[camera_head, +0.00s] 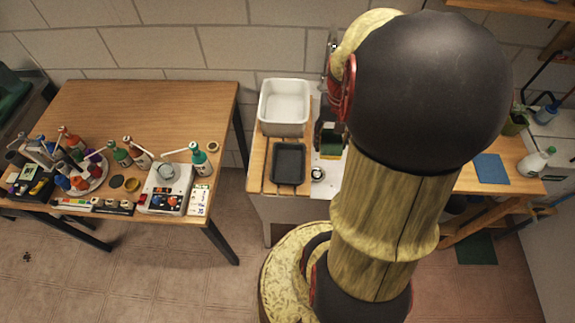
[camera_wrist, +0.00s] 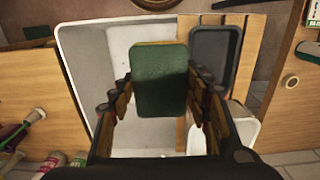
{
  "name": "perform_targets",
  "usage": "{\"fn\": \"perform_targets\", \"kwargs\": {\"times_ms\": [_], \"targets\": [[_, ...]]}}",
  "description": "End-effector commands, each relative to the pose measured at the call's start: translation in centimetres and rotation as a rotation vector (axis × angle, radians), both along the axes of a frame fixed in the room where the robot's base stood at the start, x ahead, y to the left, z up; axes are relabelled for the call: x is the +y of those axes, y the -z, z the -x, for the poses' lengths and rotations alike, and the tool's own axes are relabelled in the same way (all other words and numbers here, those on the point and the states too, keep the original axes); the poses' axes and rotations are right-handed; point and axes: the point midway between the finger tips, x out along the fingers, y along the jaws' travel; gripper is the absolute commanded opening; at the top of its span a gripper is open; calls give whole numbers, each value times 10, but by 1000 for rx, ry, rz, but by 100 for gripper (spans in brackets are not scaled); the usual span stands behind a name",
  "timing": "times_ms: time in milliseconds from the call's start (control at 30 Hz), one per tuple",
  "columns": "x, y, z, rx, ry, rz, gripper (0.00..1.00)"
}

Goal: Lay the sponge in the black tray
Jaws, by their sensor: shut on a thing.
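The green sponge (camera_wrist: 160,82) with a yellow edge is held between the fingers of my gripper (camera_wrist: 162,90). In the head view the sponge (camera_head: 331,144) shows beside my arm, just right of the black tray. The black tray (camera_head: 288,178) lies on a slatted wooden board and looks empty. In the wrist view the tray (camera_wrist: 228,32) is at the upper right, apart from the sponge. The sponge is above the border of the white sink and the board; its height is hard to tell. My arm hides part of the sink in the head view.
A white tub (camera_head: 284,128) stands behind the tray on the board. The white sink (camera_wrist: 82,45) lies beside the board. A blue cloth (camera_head: 491,168) lies at the right.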

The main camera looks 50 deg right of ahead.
Motion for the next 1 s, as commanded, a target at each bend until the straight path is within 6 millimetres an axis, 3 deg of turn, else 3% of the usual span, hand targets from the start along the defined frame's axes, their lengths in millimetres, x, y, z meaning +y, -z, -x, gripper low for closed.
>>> {"fn": "perform_targets", "kwargs": {"times_ms": [167, 533, 600, 800, 1000], "targets": [[3, 11, -13, 1, -4, -1, 20], [25, 48, -90, 2, -6, -1, 20], [28, 62, -99, 3, -5, -2, 20], [33, 88, -122, 1, -1, -1, 20], [35, 97, -130, 0, -1, 0, 20]]}}
